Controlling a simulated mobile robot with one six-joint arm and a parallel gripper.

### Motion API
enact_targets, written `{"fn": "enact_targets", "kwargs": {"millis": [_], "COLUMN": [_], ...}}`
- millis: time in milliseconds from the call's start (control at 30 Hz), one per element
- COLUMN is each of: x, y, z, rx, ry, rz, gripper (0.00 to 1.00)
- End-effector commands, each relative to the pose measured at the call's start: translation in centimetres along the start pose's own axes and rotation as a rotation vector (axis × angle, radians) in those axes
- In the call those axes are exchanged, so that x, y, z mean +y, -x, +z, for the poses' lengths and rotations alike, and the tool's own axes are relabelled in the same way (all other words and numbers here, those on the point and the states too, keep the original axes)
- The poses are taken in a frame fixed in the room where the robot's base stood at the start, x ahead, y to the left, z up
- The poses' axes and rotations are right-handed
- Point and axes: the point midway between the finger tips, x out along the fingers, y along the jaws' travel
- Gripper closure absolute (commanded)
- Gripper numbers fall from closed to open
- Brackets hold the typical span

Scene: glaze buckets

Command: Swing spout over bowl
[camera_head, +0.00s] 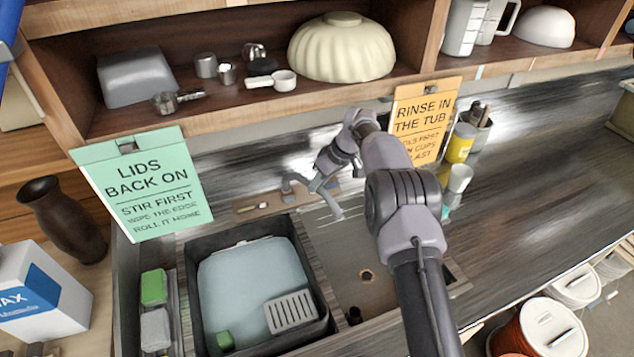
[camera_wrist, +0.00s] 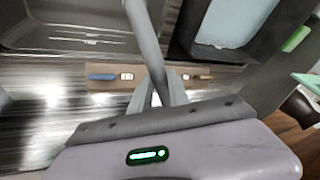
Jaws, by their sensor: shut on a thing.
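The grey spout (camera_head: 332,206) curves down from my gripper (camera_head: 322,176) in the head view. Its free end shows over the left edge of the bare right bowl (camera_head: 385,250), near the divider. In the wrist view the spout (camera_wrist: 147,35) runs up from between my fingers (camera_wrist: 158,97), which are shut on it. The tap's base plate (camera_wrist: 215,77) lies beneath, partly hidden by the spout and fingers. The left bowl holds a dark tub (camera_head: 325,300) with pale blue water.
A green sign (camera_head: 145,185) and an orange sign (camera_head: 422,118) hang from the shelf (camera_head: 225,100) above the sink. A yellow container (camera_head: 460,143) and cups stand to the right. A sponge caddy (camera_head: 175,310) sits left of the tub. The right counter is mostly clear.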

Motion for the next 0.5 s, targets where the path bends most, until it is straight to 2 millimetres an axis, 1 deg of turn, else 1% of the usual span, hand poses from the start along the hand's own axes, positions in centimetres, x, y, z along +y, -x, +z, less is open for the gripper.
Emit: {"fn": "enact_targets", "kwargs": {"millis": [433, 467, 500], "x": [0.05, 0.05, 0.05], "y": [0.01, 0.01, 0.01], "z": [-0.05, -0.05, -0.05], "rx": [0.0, 0.0, 0.0], "ry": [0.007, 0.007, 0.007], "rz": [-0.002, -0.002, -0.002], "gripper": [1.0, 0.73, 0.65]}}
